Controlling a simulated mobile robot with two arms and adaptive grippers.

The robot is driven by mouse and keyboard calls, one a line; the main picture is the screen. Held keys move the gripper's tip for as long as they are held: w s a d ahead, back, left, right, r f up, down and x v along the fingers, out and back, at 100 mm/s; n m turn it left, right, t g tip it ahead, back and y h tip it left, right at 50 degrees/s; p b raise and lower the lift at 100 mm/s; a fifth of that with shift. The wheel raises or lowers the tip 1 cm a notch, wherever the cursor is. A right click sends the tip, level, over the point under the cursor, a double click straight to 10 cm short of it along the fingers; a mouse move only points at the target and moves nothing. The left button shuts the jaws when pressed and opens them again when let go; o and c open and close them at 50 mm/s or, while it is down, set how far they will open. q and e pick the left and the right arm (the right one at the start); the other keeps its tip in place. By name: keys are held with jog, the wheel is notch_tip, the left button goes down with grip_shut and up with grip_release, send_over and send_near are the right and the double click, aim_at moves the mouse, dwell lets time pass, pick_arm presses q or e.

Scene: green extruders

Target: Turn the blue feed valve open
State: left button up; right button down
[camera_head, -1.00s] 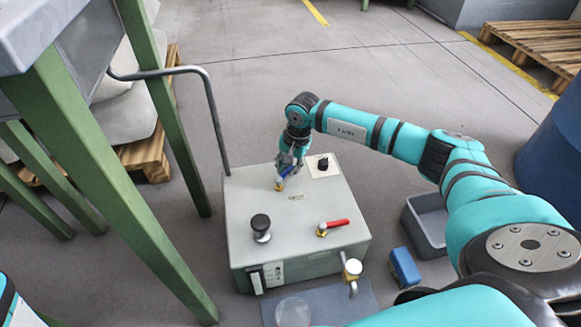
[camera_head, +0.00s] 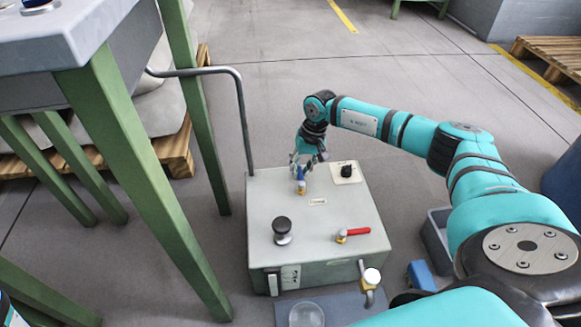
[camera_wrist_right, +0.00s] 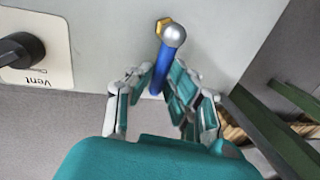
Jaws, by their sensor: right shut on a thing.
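The blue feed valve (camera_head: 301,187) sits on top of the pale grey box (camera_head: 352,205), with a brass body and a blue lever. In the head view the lever points from the brass body toward the back of the box, partly hidden by the fingers. My right gripper (camera_head: 305,163) reaches down over it. In the right wrist view the blue lever (camera_wrist_right: 158,78) runs between the closed fingers of the right gripper (camera_wrist_right: 160,90). The round silver cap and brass body stick out beyond the fingertips. My left gripper is out of view.
The box top also carries a black vent knob (camera_head: 347,170), a black round knob (camera_head: 282,230) and a red-handled valve (camera_head: 355,232). A bent grey rail (camera_head: 242,115) rises behind its left side. A green-legged table (camera_head: 135,165) stands close on the left.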

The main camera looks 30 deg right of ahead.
dwell(0.5)
jog(key=c, duration=1.3)
grip_release()
jog(key=shift+o, duration=0.2)
jog(key=shift+r, duration=0.1)
notch_tip(320, 180, up, 12)
jog(key=d, duration=0.2)
jog(key=shift+s+f, duration=0.2)
jog(key=shift+s, duration=0.25)
